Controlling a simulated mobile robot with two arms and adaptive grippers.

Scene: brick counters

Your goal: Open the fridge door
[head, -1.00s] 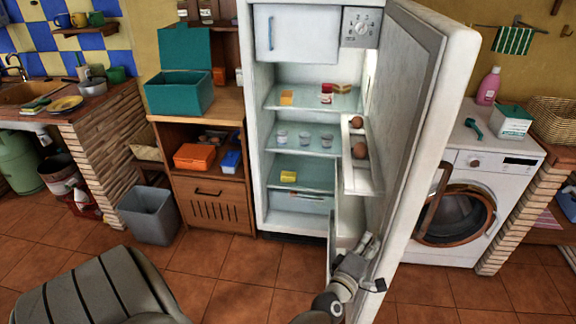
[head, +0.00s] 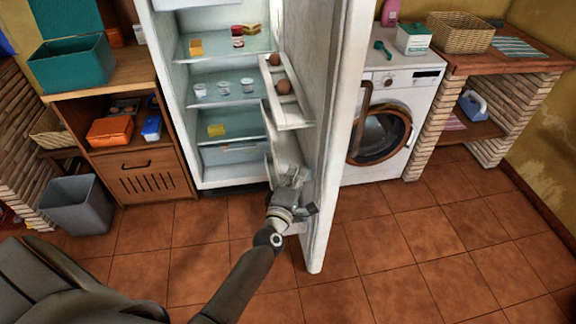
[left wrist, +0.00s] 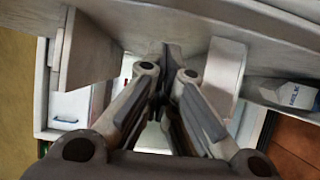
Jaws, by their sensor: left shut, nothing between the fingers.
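The white fridge (head: 166,75) stands with its door (head: 338,120) swung wide, its free edge pointing out into the room. My left gripper (head: 292,188) is shut and empty on the inner side of the door, low down near the lower door shelf. I cannot tell whether it touches the door. In the left wrist view the shut fingers (left wrist: 168,85) point at the door's inner face (left wrist: 270,35), between the door shelves. A milk carton (left wrist: 290,94) shows at right there. My right gripper is not in view.
A washing machine (head: 400,85) stands right of the door. A wooden cabinet (head: 150,185) and a grey bin (head: 80,205) stand left of the fridge. Eggs (head: 283,86) sit on a door shelf. The tiled floor (head: 420,250) at front right is clear.

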